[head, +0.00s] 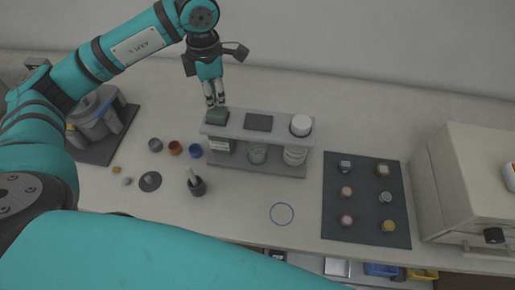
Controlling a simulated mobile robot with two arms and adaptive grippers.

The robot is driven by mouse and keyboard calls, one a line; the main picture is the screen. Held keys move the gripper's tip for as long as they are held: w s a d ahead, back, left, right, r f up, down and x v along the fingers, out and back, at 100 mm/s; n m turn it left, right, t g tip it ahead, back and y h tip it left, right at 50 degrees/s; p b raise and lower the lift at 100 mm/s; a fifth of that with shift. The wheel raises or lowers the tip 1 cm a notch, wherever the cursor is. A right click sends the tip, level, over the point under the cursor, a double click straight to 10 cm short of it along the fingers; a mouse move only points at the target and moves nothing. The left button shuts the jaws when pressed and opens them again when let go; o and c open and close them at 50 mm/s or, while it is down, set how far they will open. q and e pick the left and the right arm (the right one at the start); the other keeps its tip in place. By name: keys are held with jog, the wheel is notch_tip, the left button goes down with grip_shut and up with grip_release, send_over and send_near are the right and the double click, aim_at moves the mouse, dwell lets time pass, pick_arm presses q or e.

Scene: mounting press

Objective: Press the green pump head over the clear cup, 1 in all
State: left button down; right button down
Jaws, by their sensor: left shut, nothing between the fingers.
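The green pump head (217,117) is a dark green block at the left end of the top of a grey stand (238,131). My left gripper (216,104) points down at it, with its fingertips together and empty, right at or just above its far edge. I cannot tell whether they touch it. My right gripper is not in view.
A white round cap (300,125) sits on the stand above a white jar (294,157). Small coloured pots (175,147) and a mortar (197,186) lie to the left. A dark mat (365,220) with several jars and a white box machine (470,190) are right.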

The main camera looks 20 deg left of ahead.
pick_arm(q)
jog(key=shift+r, duration=0.1)
dwell(0.5)
notch_tip(320, 180, up, 6)
jog(key=p, duration=0.3)
dwell(0.6)
